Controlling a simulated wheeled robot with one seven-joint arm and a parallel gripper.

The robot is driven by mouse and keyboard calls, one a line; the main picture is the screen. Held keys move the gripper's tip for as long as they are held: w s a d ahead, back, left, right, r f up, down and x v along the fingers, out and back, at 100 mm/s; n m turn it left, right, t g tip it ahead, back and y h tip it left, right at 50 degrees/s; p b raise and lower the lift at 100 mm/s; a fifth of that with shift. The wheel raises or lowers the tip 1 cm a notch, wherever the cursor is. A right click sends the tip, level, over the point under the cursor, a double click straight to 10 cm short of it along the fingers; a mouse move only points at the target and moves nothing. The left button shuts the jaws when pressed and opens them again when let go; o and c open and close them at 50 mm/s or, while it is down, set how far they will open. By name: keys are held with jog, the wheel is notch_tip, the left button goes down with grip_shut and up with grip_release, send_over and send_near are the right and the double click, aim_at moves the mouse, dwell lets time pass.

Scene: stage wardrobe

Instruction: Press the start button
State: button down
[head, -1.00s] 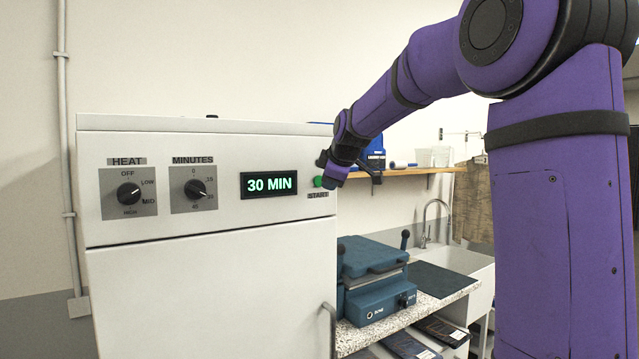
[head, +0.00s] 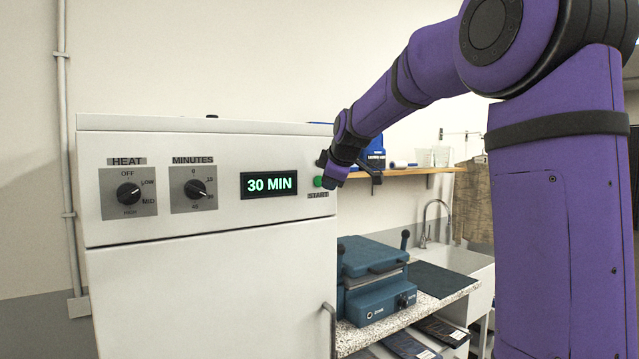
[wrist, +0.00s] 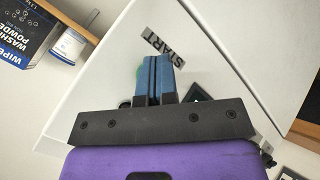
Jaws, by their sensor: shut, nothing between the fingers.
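The green start button (head: 318,182) is on the right end of the white machine's front panel (head: 226,208), above the START label (head: 318,195). The display (head: 269,184) reads 30 MIN. My gripper (head: 326,172) is at the button's upper right in the head view, very close to it. In the wrist view my gripper (wrist: 153,72) is shut and empty, its blue fingers together in front of the panel. A sliver of the green button (wrist: 139,78) shows beside the fingers; the rest is hidden behind them. I cannot tell whether they touch it.
The HEAT knob (head: 129,193) and MINUTES knob (head: 195,189) are on the panel's left. A blue press (head: 372,280) stands on the counter at right, below a wooden shelf (head: 410,171). A washing powder box (wrist: 22,38) shows in the wrist view.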

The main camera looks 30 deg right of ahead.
jog(key=shift+w, duration=0.15)
jog(key=shift+w, duration=0.3)
jog(key=shift+w, duration=0.35)
dwell(0.7)
jog(key=shift+s, duration=0.8)
jog(key=s, duration=0.5)
jog(key=shift+d, duration=0.1)
dwell(0.4)
dwell(0.7)
